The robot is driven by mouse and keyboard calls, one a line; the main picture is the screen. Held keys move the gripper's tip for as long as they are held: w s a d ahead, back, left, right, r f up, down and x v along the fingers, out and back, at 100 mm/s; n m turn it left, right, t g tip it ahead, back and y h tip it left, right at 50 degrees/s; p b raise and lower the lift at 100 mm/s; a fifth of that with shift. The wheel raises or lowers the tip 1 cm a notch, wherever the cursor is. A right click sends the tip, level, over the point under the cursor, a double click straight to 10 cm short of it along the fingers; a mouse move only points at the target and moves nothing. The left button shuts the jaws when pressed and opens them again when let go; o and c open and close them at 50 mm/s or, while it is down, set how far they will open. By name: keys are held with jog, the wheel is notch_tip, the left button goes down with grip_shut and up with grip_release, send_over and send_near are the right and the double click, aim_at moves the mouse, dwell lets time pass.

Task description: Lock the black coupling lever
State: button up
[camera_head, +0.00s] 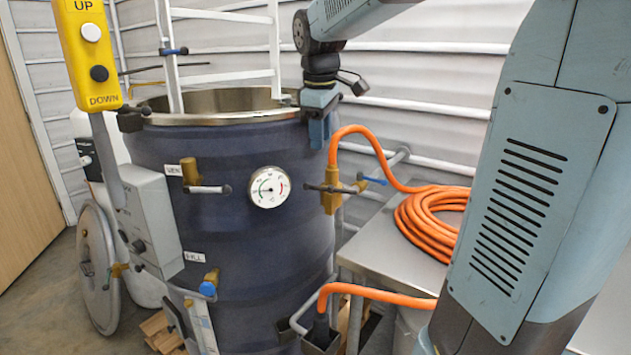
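A brass coupling (331,202) sits on the right side of the dark blue hopper (240,240), where the upper orange hose (350,131) comes down to it. A dark lever (318,187) lies roughly level across the coupling, with an end sticking out to the left. It looks black or dark brown. My gripper (318,140) points down at the hopper's right rim, above the coupling and apart from the lever. Its fingers are seen nearly edge-on, so the gap between them is unclear. I see nothing held in it.
A blue-handled valve (371,180) is right of the coupling. A coiled orange hose (430,222) lies on a metal table (385,245). A gauge (269,187) is on the hopper front. A yellow UP/DOWN pendant (88,55) stands at left. My arm blocks the right side.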

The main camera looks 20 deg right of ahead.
jog(key=w+n, duration=0.1)
jog(key=w, duration=0.2)
send_near(317, 187)
jog(key=x, duration=0.7)
jog(key=shift+w+d+f, duration=0.1)
jog(key=shift+d+f, duration=0.1)
jog(key=shift+f, duration=0.15)
jog(key=shift+c, duration=0.4)
grip_shut()
jog(key=shift+a, duration=0.3)
